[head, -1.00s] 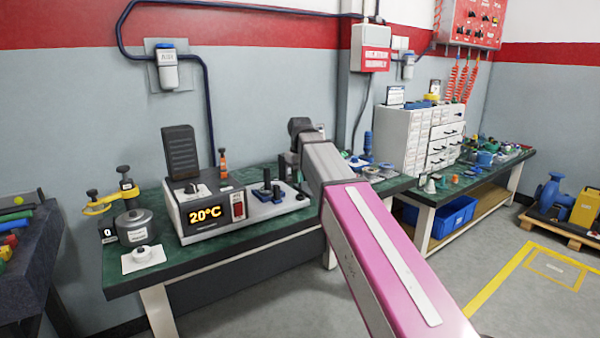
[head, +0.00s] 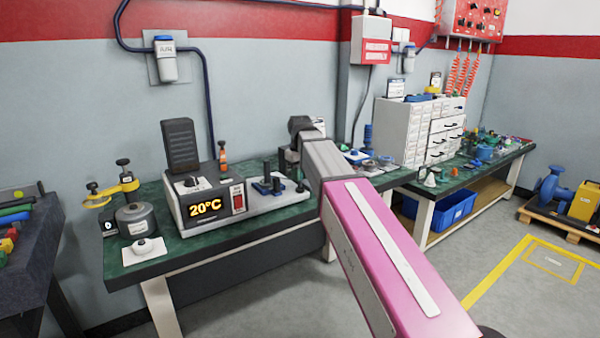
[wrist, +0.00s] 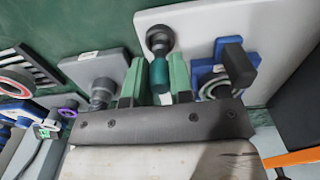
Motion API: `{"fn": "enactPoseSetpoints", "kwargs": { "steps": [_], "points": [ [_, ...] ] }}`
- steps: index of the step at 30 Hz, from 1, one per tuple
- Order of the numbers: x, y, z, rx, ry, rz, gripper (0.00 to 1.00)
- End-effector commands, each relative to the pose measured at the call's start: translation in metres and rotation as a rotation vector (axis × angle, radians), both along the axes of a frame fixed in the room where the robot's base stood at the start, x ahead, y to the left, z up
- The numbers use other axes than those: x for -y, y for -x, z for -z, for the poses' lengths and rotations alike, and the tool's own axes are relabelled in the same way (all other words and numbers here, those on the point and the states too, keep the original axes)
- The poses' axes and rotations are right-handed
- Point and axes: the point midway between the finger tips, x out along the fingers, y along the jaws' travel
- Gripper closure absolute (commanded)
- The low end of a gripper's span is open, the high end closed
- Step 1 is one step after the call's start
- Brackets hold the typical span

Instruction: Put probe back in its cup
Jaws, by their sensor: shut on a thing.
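In the wrist view my gripper (wrist: 157,82) has green fingers on both sides of a short teal cylinder, the probe (wrist: 159,72), and is shut on it. A dark round socket, which looks like the cup (wrist: 160,38), stands on a pale plate right beyond the probe's tip. I cannot tell whether the tip touches or enters it. In the head view a small dark round piece that looks like this cup (head: 300,188) is at the right end of the tester's pale base. My gripper is mostly hidden behind my arm there, and the probe is not discernible.
A blue block with a dark handle (wrist: 238,65) stands close right of the fingers; a grey block with a round fitting (wrist: 100,88) is close left. The tester (head: 208,205) reads 20°C. A yellow-armed fixture (head: 115,190) stands left on the green bench (head: 225,242).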

Motion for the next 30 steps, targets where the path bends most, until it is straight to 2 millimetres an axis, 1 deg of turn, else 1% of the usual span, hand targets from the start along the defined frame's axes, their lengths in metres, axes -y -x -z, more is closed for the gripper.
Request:
{"fn": "enactPoseSetpoints", "kwargs": {
  "steps": [4,16,30],
  "points": [
    [0.0000,0.0002,0.0043,0.000,0.000,0.000,0.99],
    [0.0001,0.0001,0.0048,0.000,0.000,0.000,0.99],
    [0.0000,0.0000,0.0115,0.001,-0.001,0.000,0.99]
  ]
}}
